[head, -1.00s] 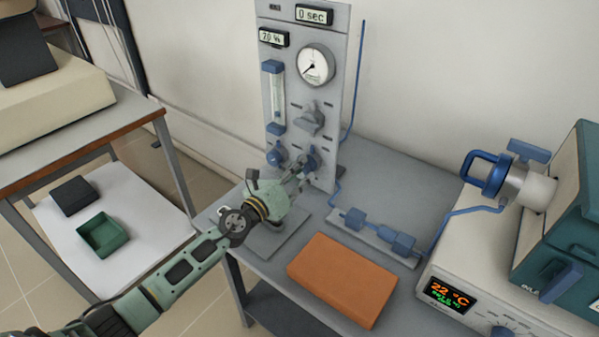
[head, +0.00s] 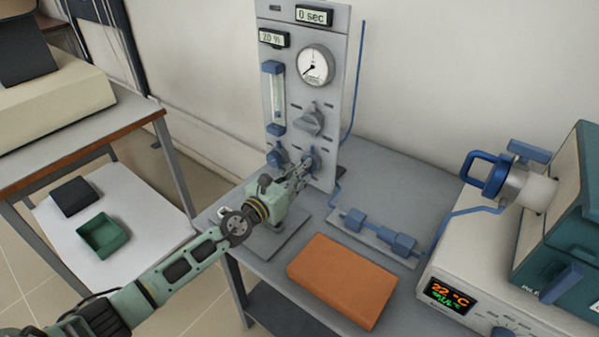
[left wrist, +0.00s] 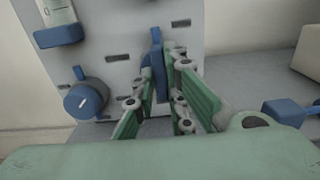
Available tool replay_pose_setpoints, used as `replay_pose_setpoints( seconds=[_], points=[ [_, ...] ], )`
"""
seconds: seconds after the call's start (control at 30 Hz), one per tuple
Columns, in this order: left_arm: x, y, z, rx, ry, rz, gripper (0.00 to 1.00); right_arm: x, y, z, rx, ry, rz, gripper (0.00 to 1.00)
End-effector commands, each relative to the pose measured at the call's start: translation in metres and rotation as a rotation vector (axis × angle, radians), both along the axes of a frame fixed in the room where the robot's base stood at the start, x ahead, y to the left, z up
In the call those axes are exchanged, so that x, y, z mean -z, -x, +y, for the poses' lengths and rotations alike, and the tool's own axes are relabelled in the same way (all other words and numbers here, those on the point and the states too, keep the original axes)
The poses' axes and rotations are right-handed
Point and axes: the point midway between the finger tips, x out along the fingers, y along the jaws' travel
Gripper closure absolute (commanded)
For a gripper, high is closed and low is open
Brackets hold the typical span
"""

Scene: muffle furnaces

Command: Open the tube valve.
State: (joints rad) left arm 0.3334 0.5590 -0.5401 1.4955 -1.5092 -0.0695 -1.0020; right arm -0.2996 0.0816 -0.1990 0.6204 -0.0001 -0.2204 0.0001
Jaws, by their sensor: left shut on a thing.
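The grey gas panel (head: 340,95) stands upright at the back of the table. Low on its front are two blue knobs, a left one (head: 277,157) and a right one (head: 311,155). My left gripper (head: 303,173) reaches the right blue knob and is shut on it. In the left wrist view the right blue knob's flat handle (left wrist: 157,62) stands upright between the green fingers (left wrist: 161,88). The left blue knob (left wrist: 86,100) is free beside them. The fingers partly hide the held knob. My right gripper is not in view.
Above the knobs are a grey selector knob (head: 310,121), a round gauge (head: 315,65) and a flow tube (head: 274,97). An orange block (head: 342,280) and blue tube fittings (head: 378,231) lie right of my arm. The furnace (head: 560,220) stands at the far right.

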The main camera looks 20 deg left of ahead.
Motion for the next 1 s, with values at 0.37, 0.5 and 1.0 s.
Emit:
replay_pose_setpoints(
  seconds=[0.37,0.5,1.0],
  points=[
    [0.003,0.001,0.0,0.001,-0.008,0.002,0.84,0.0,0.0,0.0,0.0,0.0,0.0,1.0],
    [0.002,0.0,0.0,0.001,-0.006,0.001,0.72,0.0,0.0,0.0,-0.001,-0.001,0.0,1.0],
    [0.002,0.016,0.006,0.001,-0.004,0.002,0.7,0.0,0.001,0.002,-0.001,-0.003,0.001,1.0]
  ],
)
